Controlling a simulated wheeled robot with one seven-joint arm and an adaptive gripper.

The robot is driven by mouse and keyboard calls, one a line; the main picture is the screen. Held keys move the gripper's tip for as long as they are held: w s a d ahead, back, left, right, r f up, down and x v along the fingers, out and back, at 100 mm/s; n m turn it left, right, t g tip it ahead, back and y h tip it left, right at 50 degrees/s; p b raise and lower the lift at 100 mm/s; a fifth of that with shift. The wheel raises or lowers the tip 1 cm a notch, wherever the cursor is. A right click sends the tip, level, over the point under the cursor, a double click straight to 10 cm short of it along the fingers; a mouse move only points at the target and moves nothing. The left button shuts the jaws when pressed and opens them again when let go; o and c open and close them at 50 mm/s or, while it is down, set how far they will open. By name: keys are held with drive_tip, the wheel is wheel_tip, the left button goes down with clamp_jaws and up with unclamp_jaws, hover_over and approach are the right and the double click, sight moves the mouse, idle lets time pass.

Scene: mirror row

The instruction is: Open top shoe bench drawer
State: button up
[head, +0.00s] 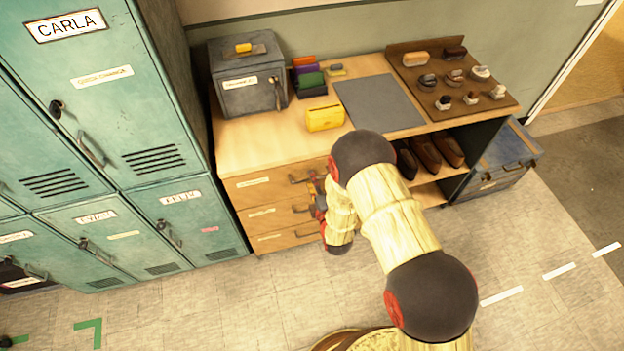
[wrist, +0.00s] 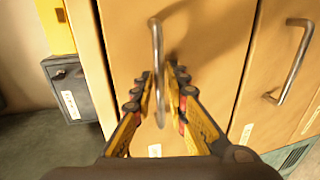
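The shoe bench (head: 262,150) has a light wood top and a stack of drawers at its left. The top drawer (head: 255,187) looks flush with the front of the bench. Its metal bar handle (head: 300,180) is partly covered by my gripper (head: 319,192). In the wrist view the same handle (wrist: 156,50) stands between the two fingers of my gripper (wrist: 161,80). The fingers are apart, one on each side of the bar. I cannot tell whether either finger touches it.
The middle drawer, with its own handle (wrist: 296,62), is to the right in the wrist view. Teal lockers (head: 120,130) stand left of the bench. A grey metal box (head: 247,80) and a yellow box (head: 325,118) sit on top. The floor in front is clear.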

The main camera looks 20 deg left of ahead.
drive_tip(key=shift+w+a, duration=0.15)
drive_tip(key=shift+w, duration=0.1)
drive_tip(key=shift+c, duration=0.4)
clamp_jaws()
